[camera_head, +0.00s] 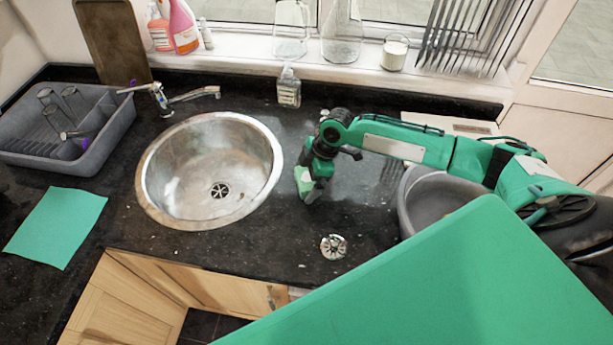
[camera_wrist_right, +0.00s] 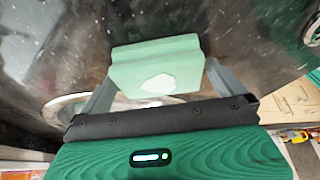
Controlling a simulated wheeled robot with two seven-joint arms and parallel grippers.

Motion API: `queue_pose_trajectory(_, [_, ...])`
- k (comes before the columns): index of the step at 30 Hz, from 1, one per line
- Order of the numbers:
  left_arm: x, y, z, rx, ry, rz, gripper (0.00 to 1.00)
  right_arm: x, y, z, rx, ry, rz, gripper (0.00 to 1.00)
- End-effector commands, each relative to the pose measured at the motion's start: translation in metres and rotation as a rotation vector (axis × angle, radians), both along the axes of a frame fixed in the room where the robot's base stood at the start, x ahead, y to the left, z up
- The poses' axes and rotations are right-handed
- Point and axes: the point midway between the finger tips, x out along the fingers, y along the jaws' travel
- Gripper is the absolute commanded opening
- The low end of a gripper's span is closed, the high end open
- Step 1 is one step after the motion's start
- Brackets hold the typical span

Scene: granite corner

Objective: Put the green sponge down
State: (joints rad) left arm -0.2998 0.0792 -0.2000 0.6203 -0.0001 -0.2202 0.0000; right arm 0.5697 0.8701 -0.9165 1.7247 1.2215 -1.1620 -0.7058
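The green sponge (camera_wrist_right: 157,52) is pale green with a white patch, and sits between the two fingers of my right gripper (camera_wrist_right: 160,85) in the wrist view. The fingers press against its two sides. In the head view the sponge (camera_head: 302,182) is at the tip of my right gripper (camera_head: 313,180), just right of the sink. It is low over the dark counter; I cannot tell whether it touches the counter. My left gripper is not in view.
The round steel sink (camera_head: 205,170) is left of the gripper. A strainer (camera_head: 333,246) lies in front, a grey basin (camera_head: 407,205) stands right, and a soap bottle (camera_head: 288,90) behind. A green cloth (camera_head: 55,227) and dish rack (camera_head: 100,140) are far left.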

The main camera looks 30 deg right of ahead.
Motion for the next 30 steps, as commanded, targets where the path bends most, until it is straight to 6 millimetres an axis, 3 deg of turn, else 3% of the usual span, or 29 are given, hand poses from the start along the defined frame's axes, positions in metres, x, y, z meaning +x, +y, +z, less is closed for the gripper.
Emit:
queue_pose_trajectory(8, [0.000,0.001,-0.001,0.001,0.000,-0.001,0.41,0.000,-0.002,0.006,-0.001,-0.002,-0.001,1.00])
queue_pose_trajectory(11, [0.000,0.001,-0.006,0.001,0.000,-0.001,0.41,-0.001,-0.007,0.018,0.000,-0.002,-0.001,1.00])
queue_pose_trajectory(21, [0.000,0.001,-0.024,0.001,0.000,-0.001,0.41,-0.008,-0.034,0.084,-0.002,-0.004,-0.001,1.00])
queue_pose_trajectory(30, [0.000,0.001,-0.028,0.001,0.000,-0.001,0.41,-0.012,-0.045,0.113,-0.001,0.000,0.000,1.00])
